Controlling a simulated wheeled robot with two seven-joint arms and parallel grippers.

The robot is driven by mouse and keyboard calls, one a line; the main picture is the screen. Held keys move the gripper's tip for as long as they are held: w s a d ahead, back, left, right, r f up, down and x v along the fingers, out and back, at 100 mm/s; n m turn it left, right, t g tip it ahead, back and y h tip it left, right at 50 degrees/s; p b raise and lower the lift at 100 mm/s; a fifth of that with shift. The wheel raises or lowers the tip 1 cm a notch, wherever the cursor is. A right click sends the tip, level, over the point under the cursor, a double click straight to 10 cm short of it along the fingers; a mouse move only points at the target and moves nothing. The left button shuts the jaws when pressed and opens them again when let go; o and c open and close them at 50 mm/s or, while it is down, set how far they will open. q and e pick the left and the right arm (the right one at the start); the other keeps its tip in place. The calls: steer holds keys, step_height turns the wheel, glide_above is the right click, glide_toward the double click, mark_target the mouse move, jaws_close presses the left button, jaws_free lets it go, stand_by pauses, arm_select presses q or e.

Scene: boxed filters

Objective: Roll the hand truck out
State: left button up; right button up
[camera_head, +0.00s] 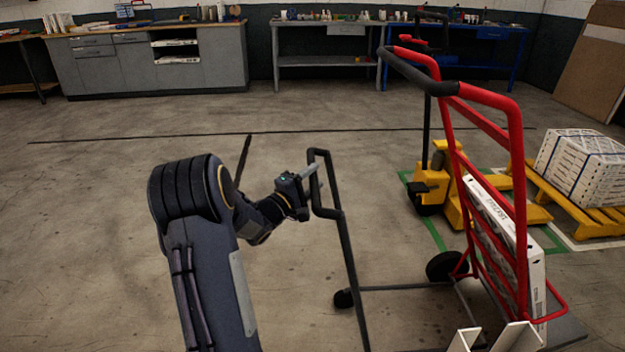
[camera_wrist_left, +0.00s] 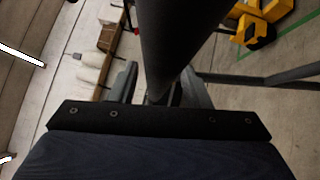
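The red hand truck (camera_head: 490,128) stands upright on the right in the head view, with a black grip across its top and a black wheel (camera_head: 447,266) low down. A white box (camera_head: 505,235) stands upright against it. A dark tubular frame (camera_head: 344,250) rises left of it and joins it by low bars. My left gripper (camera_head: 312,176) is at the upper end of this frame. In the left wrist view the dark tube (camera_wrist_left: 178,45) runs between its fingers (camera_wrist_left: 160,88); whether they press on it is unclear. My right gripper is out of view.
A yellow pallet jack (camera_head: 435,183) and a yellow pallet (camera_head: 597,222) with strapped white boxes (camera_head: 585,166) stand behind at right. White pieces (camera_head: 515,338) show at the bottom edge. Workbenches (camera_head: 160,60) line the back wall. Floor at left and middle is clear.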

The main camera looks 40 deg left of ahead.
arm_select(q)
steer(key=s+f+p, duration=0.1)
steer(key=s, duration=0.6)
steer(key=shift+s+d, duration=0.3)
steer(key=shift+s, duration=0.05)
stand_by(0.4)
